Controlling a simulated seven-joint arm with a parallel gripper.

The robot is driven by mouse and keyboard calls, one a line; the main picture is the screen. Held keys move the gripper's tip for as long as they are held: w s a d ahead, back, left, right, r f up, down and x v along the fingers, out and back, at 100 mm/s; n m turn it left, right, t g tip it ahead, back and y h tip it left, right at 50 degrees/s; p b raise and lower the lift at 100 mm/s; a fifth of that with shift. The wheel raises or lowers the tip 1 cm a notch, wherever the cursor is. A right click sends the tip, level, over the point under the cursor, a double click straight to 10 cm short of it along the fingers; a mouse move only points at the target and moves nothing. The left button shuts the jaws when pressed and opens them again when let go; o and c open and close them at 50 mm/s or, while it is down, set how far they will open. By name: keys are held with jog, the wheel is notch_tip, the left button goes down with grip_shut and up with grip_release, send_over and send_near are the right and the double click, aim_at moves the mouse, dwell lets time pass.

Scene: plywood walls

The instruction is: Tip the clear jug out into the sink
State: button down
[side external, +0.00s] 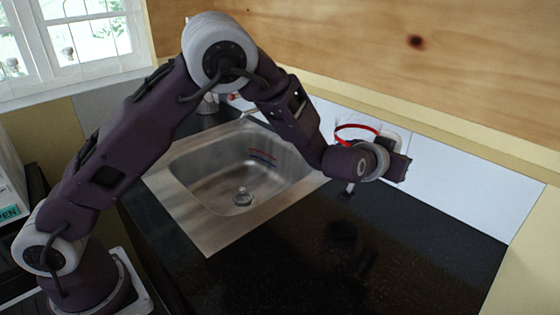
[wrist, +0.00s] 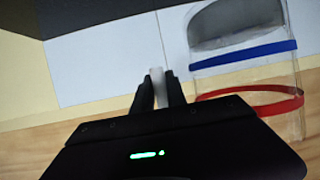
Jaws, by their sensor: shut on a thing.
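The clear jug (side external: 357,128) shows behind my wrist in the side view, with a red band near its top. It is held above the dark counter, to the right of the sink. In the wrist view the jug (wrist: 245,72) stands beside the fingers, with a blue and a red band. My gripper (wrist: 160,88) is shut on its pale handle (wrist: 158,80). In the side view my gripper (side external: 396,160) hides part of the jug. The jug looks about upright; its contents cannot be made out. The steel sink (side external: 222,233) has a drain in its basin.
The black counter (side external: 420,245) is bare to the right of the sink. A tap (side external: 255,116) stands at the sink's back edge. A white splashback (side external: 450,190) and a plywood wall (side external: 470,60) close off the back. A window is at upper left.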

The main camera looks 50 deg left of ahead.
aim_at(343, 130)
jog(key=s+a+r, duration=0.1)
jog(key=a, duration=0.3)
jog(key=s+a+r, duration=0.1)
jog(key=a, duration=0.2)
jog(key=s+a+r, duration=0.2)
jog(key=a, duration=0.2)
jog(key=shift+s+a, duration=0.1)
jog(key=shift+a, duration=0.2)
jog(key=s+a, duration=0.6)
jog(key=s, duration=0.2)
jog(key=w+a+m+g+h, duration=0.1)
jog(key=w+a+m+h, duration=0.5)
jog(key=w+a+h, duration=0.1)
jog(key=s+a+f+m+g+h, duration=0.3)
jog(key=s+a+f, duration=0.35)
jog(key=a, duration=0.25)
jog(key=s+a+f+m+g+h, duration=0.2)
jog(key=s+a+f+m, duration=0.1)
jog(key=s+a+f, duration=0.4)
jog(key=w+a+r+n+t+y, duration=0.1)
jog(key=w+a+n+t+y, duration=0.1)
jog(key=a, duration=0.7)
jog(key=shift+n+t, duration=0.4)
jog(key=shift+n, duration=0.1)
jog(key=shift+d, duration=0.1)
